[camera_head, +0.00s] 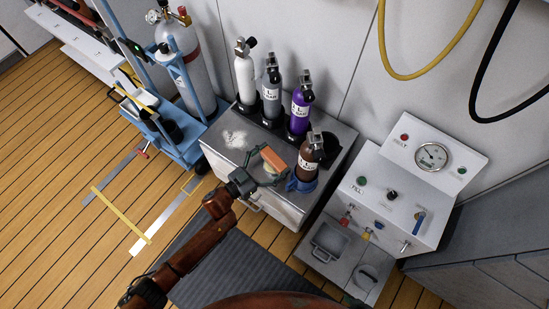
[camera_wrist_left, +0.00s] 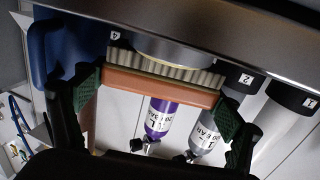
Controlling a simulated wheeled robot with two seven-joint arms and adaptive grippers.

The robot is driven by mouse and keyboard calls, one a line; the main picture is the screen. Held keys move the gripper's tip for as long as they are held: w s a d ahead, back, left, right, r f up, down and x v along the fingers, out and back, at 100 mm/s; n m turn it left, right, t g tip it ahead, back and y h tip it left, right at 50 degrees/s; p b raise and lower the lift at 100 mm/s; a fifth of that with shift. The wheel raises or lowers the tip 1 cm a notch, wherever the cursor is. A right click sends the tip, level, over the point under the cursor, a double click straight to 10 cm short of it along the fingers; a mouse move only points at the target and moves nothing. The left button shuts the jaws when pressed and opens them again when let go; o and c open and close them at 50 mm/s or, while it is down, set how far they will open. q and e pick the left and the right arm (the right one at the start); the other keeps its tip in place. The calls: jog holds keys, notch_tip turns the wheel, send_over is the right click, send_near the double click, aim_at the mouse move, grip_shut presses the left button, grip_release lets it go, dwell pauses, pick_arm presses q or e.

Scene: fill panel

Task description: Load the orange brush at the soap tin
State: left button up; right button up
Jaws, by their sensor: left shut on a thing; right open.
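My left gripper (camera_head: 267,168) is shut on the orange brush (camera_head: 272,158) above the front of the metal bench top. In the left wrist view the brush (camera_wrist_left: 155,88) sits crosswise between the two fingers (camera_wrist_left: 158,100), with its pale bristles facing the bench. A round, pale metallic tin, apparently the soap tin (camera_wrist_left: 172,48), shows right behind the bristles. The bristles look at or very near it; I cannot tell whether they touch. In the head view the brush and gripper mostly hide the tin. My right gripper is not in view.
The bench (camera_head: 225,155) holds white (camera_head: 244,72), grey (camera_head: 271,88) and purple (camera_head: 300,105) cylinders at the back. A brown cylinder (camera_head: 309,160) and blue cloth (camera_head: 302,185) stand close right of the brush. A control panel (camera_head: 395,190) is further right, a blue trolley (camera_head: 190,150) left.

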aim_at(274, 158)
pick_arm(q)
jog(key=shift+r+p, duration=2.75)
jog(key=shift+r, duration=0.85)
jog(key=shift+f, duration=0.1)
pick_arm(e)
notch_tip(274, 158, up, 7)
jog(key=w, duration=0.2)
jog(key=shift+t, duration=0.4)
jog(key=shift+f, duration=0.15)
